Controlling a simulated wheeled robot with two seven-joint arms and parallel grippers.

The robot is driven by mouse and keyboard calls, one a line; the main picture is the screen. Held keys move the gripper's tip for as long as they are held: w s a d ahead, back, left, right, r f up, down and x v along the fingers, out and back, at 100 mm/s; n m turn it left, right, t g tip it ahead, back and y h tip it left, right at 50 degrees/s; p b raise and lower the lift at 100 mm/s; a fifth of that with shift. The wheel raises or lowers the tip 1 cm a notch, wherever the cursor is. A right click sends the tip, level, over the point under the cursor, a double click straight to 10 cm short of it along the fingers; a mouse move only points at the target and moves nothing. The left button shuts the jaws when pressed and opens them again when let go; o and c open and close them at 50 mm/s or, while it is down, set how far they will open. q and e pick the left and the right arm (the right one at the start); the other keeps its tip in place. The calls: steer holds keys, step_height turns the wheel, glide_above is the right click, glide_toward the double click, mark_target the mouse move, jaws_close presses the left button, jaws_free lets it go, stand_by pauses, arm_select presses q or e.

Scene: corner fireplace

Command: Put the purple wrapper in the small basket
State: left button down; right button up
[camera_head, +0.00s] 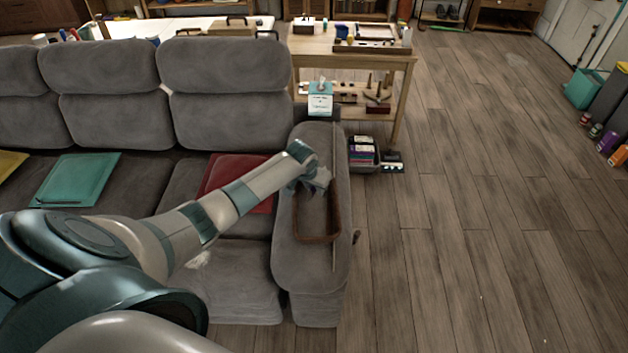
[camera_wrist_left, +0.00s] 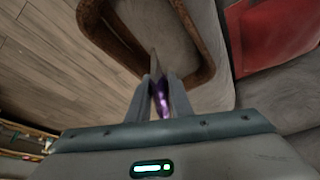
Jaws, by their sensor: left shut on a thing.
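The purple wrapper (camera_wrist_left: 161,103) is pinched between the fingers of my left gripper (camera_wrist_left: 161,82) in the left wrist view. In the head view my left gripper (camera_head: 318,180) hangs over the right armrest of the grey sofa, and the wrapper cannot be made out there. The small basket (camera_head: 318,239) sits on that armrest, shown as a brown rectangular rim around a grey inside. In the left wrist view the basket's brown rim (camera_wrist_left: 108,42) is just beyond the fingertips. My right gripper is not in view.
The grey sofa (camera_head: 228,105) carries a red cushion or folder (camera_head: 265,207) and a teal one (camera_head: 78,180). A white-and-teal tissue box (camera_head: 320,104) stands behind the basket. A wooden table (camera_head: 345,52) is behind.

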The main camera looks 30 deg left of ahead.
arm_select(q)
steer(key=shift+s+a+f, duration=0.15)
steer(key=shift+f, duration=0.05)
steer(key=shift+f, duration=0.1)
step_height(320, 180, down, 6)
steer(key=b, duration=0.6)
stand_by(0.5)
steer(key=c, duration=1.5)
jaws_free()
steer(key=shift+r, duration=0.2)
steer(key=b+v, duration=0.2)
steer(key=v, duration=1.5)
steer(key=shift+r, duration=0.2)
